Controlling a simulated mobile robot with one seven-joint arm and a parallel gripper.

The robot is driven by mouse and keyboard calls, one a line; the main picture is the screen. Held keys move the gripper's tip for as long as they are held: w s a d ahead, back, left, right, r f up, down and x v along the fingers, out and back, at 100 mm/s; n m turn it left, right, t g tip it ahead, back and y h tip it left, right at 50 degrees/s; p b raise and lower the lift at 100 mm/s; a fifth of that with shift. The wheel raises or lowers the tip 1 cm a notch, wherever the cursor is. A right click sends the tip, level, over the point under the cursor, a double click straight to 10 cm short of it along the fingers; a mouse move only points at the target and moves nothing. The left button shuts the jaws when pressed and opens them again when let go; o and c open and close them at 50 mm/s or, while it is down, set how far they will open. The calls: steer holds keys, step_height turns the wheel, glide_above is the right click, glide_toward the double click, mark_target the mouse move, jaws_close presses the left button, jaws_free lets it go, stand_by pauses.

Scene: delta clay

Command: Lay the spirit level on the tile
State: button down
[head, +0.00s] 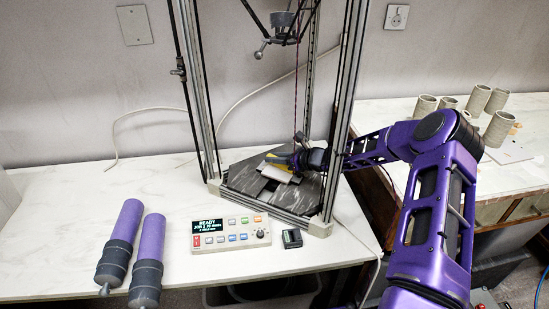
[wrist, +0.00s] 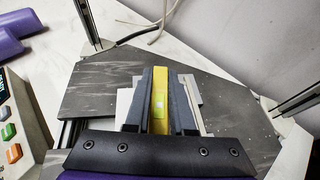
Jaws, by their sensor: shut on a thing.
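My gripper (wrist: 160,105) is shut on the yellow spirit level (wrist: 159,88), whose pale green vial shows between the two dark fingers. In the head view the level (head: 276,158) is a small yellow strip at the tip of my gripper (head: 290,160), inside the printer frame. A pale tile (head: 279,174) lies on the dark printer bed just under the gripper. In the wrist view the tile (wrist: 124,103) shows on both sides of the fingers, which hide its middle. I cannot tell whether the level touches the tile.
The dark bed (head: 240,180) stands between metal uprights (head: 345,100), with a printer head (head: 284,20) hanging above. A control box (head: 231,232), a small black device (head: 292,238) and two purple cylinders (head: 121,245) (head: 148,260) are in front. Clay cups (head: 500,128) stand on the right table.

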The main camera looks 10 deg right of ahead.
steer(key=shift+f, duration=0.15)
steer(key=c, duration=0.7)
jaws_free()
